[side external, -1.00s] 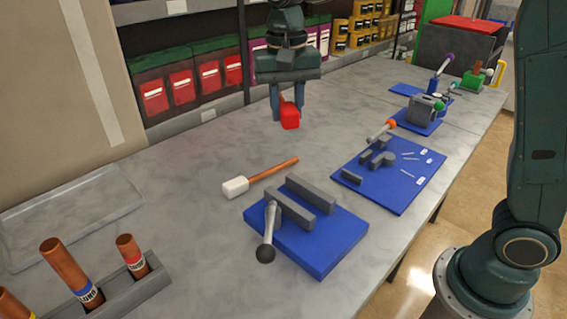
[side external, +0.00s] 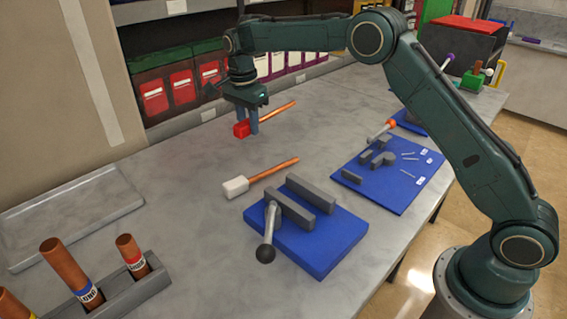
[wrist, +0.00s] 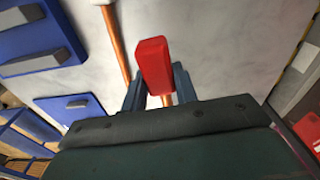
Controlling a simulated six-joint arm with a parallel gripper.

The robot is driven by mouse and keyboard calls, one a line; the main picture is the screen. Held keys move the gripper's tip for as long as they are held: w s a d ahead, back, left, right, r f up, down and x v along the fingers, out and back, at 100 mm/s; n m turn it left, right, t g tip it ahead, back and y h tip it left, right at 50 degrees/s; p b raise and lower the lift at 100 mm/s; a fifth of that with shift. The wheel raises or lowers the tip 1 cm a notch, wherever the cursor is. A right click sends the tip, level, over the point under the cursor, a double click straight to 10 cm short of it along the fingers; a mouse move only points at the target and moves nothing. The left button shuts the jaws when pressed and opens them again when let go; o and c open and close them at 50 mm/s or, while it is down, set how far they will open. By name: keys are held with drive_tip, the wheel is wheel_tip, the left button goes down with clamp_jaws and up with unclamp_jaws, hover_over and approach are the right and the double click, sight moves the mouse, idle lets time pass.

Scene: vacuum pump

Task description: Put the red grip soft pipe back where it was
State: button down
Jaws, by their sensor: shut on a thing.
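The red grip soft pipe is a copper rod with a red block grip (side external: 241,129). My gripper (side external: 248,127) is shut on it near the red end and holds it above the table, with the copper rod pointing right and slightly up. In the wrist view the red grip (wrist: 154,62) shows between the fingers, with a little copper below it.
An empty grey tray (side external: 70,222) lies on the left. A rack (side external: 130,290) with upright copper tubes stands front left. A blue board (side external: 395,190) with grey blocks is to the right. Shelves with bins line the back. The table between tray and pipes is clear.

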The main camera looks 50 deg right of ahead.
sight(251, 160)
drive_tip(key=shift+w+d+f+m, duration=0.3)
drive_tip(key=shift+w+f+m, duration=0.2)
drive_tip(key=shift+w+f, duration=0.15)
drive_tip(key=shift+f, duration=4.05)
drive_tip(key=shift+f, duration=0.15)
drive_tip(key=c, duration=1.1)
unclamp_jaws()
drive_tip(key=shift+s, duration=0.1)
drive_tip(key=r, duration=1.1)
drive_tip(key=shift+a+r, duration=0.35)
drive_tip(key=shift+r, duration=0.3)
